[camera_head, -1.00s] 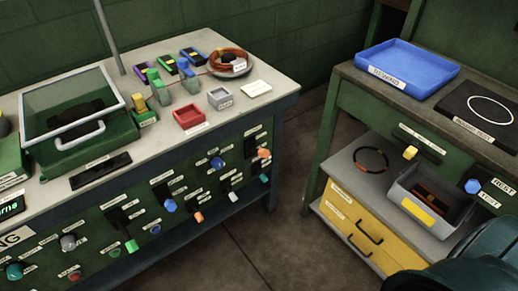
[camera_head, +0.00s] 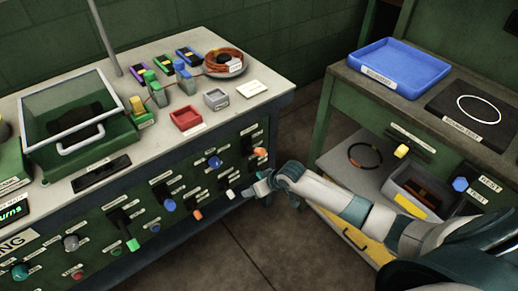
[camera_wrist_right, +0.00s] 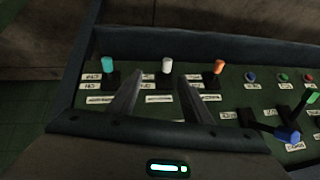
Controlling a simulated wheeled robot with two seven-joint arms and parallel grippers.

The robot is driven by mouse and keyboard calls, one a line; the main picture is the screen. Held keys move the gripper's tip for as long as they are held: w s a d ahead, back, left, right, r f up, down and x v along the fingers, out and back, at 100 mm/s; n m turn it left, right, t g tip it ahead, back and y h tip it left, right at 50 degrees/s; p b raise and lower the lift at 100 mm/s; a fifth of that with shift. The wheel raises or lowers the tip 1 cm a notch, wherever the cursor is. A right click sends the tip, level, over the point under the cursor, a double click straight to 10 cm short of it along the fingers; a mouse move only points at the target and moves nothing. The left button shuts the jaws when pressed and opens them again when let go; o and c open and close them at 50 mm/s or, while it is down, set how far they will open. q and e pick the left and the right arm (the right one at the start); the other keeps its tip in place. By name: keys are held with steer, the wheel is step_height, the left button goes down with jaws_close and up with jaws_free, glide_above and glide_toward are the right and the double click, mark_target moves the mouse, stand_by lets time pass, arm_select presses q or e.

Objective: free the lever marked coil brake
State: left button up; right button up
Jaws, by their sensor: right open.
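Several levers with coloured knobs stand out from the green front panel (camera_head: 85,235) of the left bench. Their small labels are too blurred to read, so I cannot tell which is marked coil brake. My right gripper (camera_head: 247,192) is low at the right end of the panel, beside the white-knobbed lever (camera_head: 230,194). In the right wrist view my right gripper (camera_wrist_right: 158,88) is open and empty, and the white lever (camera_wrist_right: 167,66) stands beyond and between its fingertips. A teal lever (camera_wrist_right: 107,66) is to the left, an orange lever (camera_wrist_right: 218,68) to the right. My left gripper is out of view.
The bench top holds a lidded green box (camera_head: 85,150), a red tray (camera_head: 186,118), a grey tray (camera_head: 216,99) and a coil on a plate (camera_head: 224,62). A second bench with a blue tray (camera_head: 400,68) stands right. Neighbouring levers are close around the gripper.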

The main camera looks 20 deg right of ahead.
steer(key=w+d+r+g+p, duration=0.1)
steer(key=w+d+r, duration=0.1)
steer(key=r, duration=0.5)
steer(key=w+d+r, duration=0.1)
steer(key=r, duration=0.6)
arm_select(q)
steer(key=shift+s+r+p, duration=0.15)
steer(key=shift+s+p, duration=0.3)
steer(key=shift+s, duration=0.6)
arm_select(e)
step_height(320, 180, up, 10)
steer(key=g, duration=0.1)
glide_above(259, 152)
steer(key=s+d, duration=0.4)
steer(key=shift+s+d+f+m+h, duration=0.1)
steer(key=shift+s+f+m+h, duration=0.1)
steer(key=shift+m+h, duration=0.15)
